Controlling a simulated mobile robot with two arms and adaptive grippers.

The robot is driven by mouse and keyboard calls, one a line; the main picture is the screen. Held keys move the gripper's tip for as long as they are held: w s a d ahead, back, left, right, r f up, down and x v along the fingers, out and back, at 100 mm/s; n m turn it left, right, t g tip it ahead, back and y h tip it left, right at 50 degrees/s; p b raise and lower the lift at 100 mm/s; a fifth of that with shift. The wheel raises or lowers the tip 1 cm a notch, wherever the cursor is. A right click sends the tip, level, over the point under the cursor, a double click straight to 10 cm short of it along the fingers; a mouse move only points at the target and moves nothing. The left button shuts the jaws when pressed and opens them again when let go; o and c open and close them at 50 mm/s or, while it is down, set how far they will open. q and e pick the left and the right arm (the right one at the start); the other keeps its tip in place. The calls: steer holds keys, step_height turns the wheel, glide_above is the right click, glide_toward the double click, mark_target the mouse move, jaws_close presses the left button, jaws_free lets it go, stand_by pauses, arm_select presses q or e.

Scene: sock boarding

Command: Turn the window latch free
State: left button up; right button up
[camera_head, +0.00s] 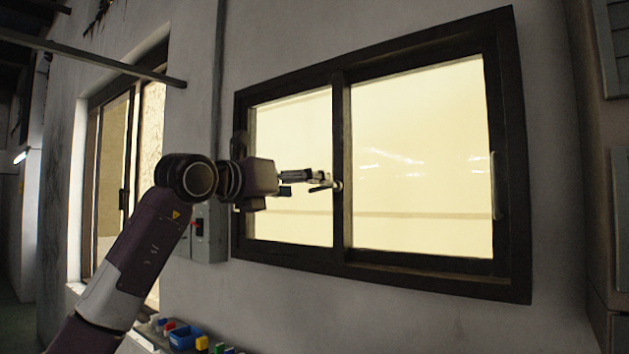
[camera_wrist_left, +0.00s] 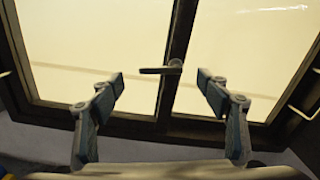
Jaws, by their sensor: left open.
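The dark-framed window (camera_head: 341,120) fills the middle of the head view, with two bright panes and a central upright. The window latch (camera_wrist_left: 162,69) is a small handle on that upright in the left wrist view, its lever pointing left, roughly level. My left gripper (camera_wrist_left: 160,82) is open, with one finger on each side of the latch in the picture; I see no contact. In the head view my left gripper (camera_head: 322,180) is at the central upright and hides most of the latch. My right gripper is not in view.
A grey electrical box (camera_head: 207,235) is on the wall left of the window, behind my left arm. Below are a blue bin (camera_head: 185,337) and small coloured items. Another window (camera_head: 115,165) is on the left wall.

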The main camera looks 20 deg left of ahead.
mark_target(324, 188)
arm_select(q)
steer(key=p+x, duration=0.1)
steer(key=x, duration=0.3)
steer(key=shift+p, duration=0.3)
steer(key=c, duration=1.2)
steer(key=shift+o, duration=0.2)
steer(key=m, duration=0.1)
steer(key=m+p, duration=0.1)
steer(key=shift+r+m, duration=0.3)
steer(key=shift+r, duration=0.05)
steer(key=shift+d, duration=0.1)
